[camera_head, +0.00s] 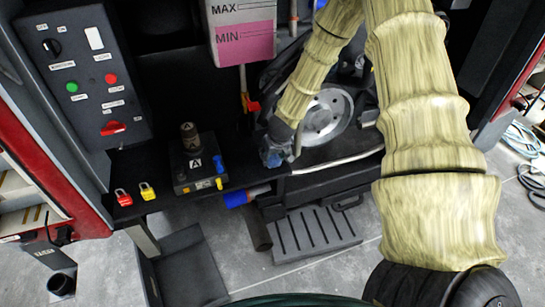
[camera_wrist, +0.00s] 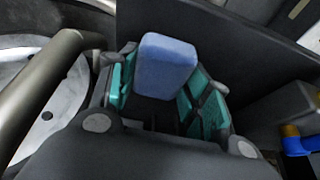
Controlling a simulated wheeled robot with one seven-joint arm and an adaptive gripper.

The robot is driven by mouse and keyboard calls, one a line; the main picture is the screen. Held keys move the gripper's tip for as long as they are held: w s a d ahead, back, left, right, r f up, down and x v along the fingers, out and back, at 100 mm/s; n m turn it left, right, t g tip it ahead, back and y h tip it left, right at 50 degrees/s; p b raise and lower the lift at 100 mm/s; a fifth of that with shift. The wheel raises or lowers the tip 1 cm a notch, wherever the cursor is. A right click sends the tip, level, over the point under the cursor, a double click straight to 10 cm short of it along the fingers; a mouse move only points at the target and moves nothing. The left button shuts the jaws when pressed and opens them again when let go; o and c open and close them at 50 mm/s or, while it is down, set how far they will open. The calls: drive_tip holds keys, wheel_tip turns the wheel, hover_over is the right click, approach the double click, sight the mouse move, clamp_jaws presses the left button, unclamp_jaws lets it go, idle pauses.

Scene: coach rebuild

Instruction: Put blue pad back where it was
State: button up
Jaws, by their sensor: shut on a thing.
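The blue pad (camera_wrist: 166,66) is a small rounded block. In the wrist view it sits between the two teal-lined fingers of my gripper (camera_wrist: 165,92), which is shut on it. In the head view my gripper (camera_head: 274,153) hangs at the end of my sleeved arm, just left of the round metal disc and above the dark ledge. The pad is hardly distinguishable there, with only a bluish patch at the fingertips. I cannot tell whether the pad touches anything beyond the fingers.
The metal disc (camera_head: 328,117) is close on the right, with a pipe (camera_wrist: 45,88) near my gripper. Red (camera_head: 123,197) and yellow (camera_head: 147,191) padlocks lie farther left. A slotted grey block (camera_head: 314,234) lies below.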

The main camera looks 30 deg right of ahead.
drive_tip(key=shift+f, duration=0.55)
drive_tip(key=o, duration=1.1)
drive_tip(key=shift+c, duration=0.2)
drive_tip(key=shift+r, duration=0.1)
